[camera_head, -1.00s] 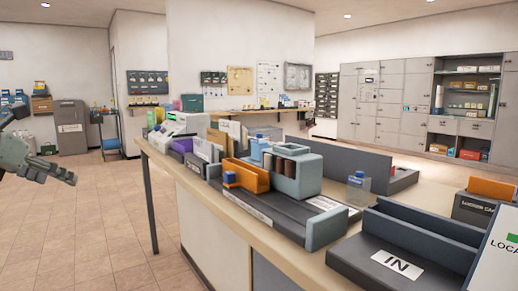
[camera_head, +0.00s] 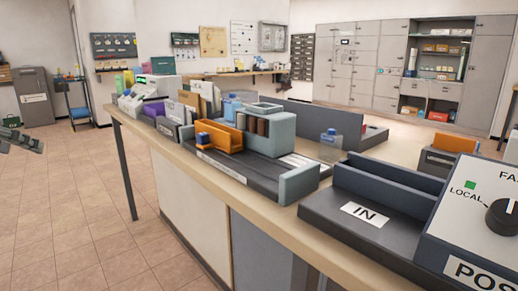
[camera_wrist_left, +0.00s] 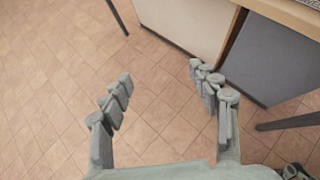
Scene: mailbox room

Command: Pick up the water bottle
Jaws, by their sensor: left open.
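A clear bottle with a blue cap (camera_head: 331,149) stands upright on the counter (camera_head: 252,215), behind the dark trays and right of the grey organizer. A tray wall hides its lower part. My left gripper (camera_head: 22,142) shows only partly at the left edge of the head view, over the floor and well apart from the bottle. In the left wrist view my left gripper (camera_wrist_left: 160,74) is open and empty, with only floor tiles between its fingers. The bottle is not in the wrist view. My right gripper is not in view.
An orange holder (camera_head: 220,137) and a grey organizer (camera_head: 268,125) stand left of the bottle. The IN tray (camera_head: 364,212) and a grey box with a knob (camera_head: 470,230) are at the front right. Open tiled floor (camera_head: 60,220) lies left of the counter.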

